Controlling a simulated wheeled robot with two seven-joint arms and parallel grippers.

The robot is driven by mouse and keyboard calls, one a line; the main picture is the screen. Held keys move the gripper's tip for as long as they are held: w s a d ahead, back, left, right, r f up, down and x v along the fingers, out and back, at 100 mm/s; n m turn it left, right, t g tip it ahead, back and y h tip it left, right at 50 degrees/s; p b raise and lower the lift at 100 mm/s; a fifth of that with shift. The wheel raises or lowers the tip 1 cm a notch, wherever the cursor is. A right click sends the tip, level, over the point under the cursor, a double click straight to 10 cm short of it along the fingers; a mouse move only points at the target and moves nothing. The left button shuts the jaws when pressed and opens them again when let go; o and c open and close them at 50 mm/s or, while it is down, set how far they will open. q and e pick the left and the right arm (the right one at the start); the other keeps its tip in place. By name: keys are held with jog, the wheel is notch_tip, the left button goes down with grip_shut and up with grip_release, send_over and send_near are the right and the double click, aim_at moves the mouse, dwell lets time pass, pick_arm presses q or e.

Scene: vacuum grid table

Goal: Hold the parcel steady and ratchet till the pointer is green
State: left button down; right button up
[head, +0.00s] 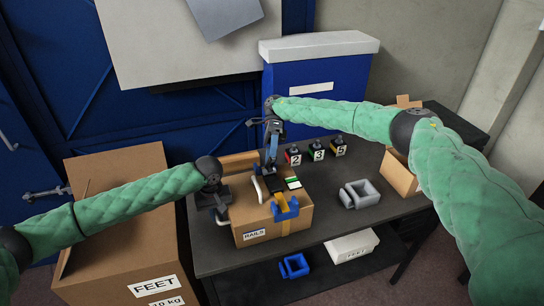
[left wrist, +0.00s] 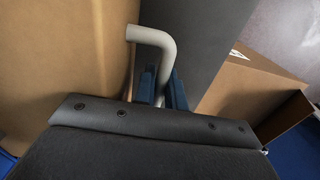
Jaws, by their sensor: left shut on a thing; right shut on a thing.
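The parcel (head: 262,231), a brown box marked RAILS, sits near the left end of the dark table. My right gripper (head: 270,166) points down, shut on the ratchet's lever.
Black pieces numbered 2 (head: 293,156), 3 (head: 316,151) and 5 (head: 338,147) stand behind. A grey holder (head: 360,193) is at right on the table (head: 335,217). A FEET carton (head: 120,240) stands left. A blue bracket (head: 294,266) and white box (head: 352,246) lie below.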

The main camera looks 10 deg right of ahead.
jog(key=shift+w+f, duration=0.1)
jog(key=shift+w, duration=0.25)
dwell(0.5)
jog(key=o, duration=1.2)
jog(key=shift+o, duration=0.2)
notch_tip(320, 180, up, 10)
jog(key=shift+w, duration=0.1)
